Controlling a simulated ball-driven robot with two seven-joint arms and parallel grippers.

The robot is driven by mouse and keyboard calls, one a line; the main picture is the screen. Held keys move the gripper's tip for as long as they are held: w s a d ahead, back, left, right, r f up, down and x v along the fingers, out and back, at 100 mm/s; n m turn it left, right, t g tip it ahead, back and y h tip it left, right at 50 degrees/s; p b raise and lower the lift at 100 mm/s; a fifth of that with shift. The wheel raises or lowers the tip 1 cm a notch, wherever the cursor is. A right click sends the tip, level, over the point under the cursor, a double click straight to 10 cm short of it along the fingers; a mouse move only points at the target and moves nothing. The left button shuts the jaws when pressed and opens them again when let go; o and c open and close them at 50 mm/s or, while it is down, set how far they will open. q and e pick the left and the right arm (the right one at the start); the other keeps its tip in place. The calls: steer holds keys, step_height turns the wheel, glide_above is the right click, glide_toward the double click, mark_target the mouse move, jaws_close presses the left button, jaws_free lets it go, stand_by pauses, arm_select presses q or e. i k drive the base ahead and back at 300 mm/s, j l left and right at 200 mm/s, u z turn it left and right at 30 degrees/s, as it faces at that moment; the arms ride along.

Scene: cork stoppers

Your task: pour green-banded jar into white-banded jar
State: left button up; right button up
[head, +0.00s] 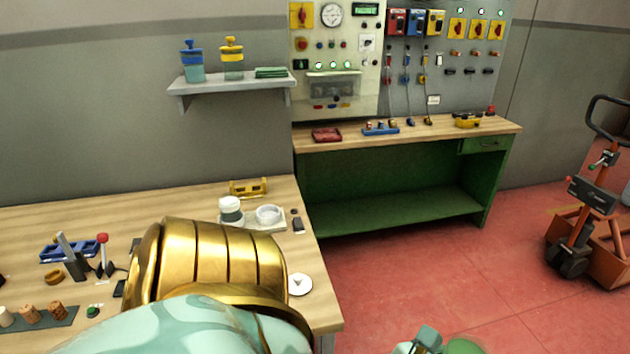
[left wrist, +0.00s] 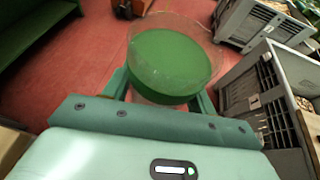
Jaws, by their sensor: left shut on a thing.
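My left gripper (left wrist: 163,92) is shut around a clear, round jar (left wrist: 218,52), with one finger on either side of it. A flat green face fills much of the jar; I cannot tell whether it is the contents or the base. The jar is held out over the red floor. In the head view, the top of a green round thing (head: 463,346) shows at the bottom edge, beside part of my left gripper (head: 424,341). I cannot make out a white-banded jar for certain in either view. My right gripper is not in view.
A wooden table (head: 100,205) stands at the left, with cork stoppers (head: 30,314), a white-topped container (head: 230,209) and a white bowl (head: 268,214). A green workbench (head: 400,215) stands behind. Grey crates (left wrist: 265,98) are at the right in the wrist view.

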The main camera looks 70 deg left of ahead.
mark_target(231, 210)
steer(key=i+u, duration=0.8)
steer(key=i+l+u, duration=0.2)
steer(key=i+u, duration=0.2)
steer(key=i+j+u, duration=0.15)
steer(key=u, duration=0.25)
steer(key=i+u, duration=0.65)
steer(key=u, duration=0.2)
steer(key=i+l+u, duration=0.15)
steer(key=u, duration=0.25)
steer(key=i+l+u, duration=0.2)
steer(key=i+u, duration=0.25)
steer(key=i, duration=0.15)
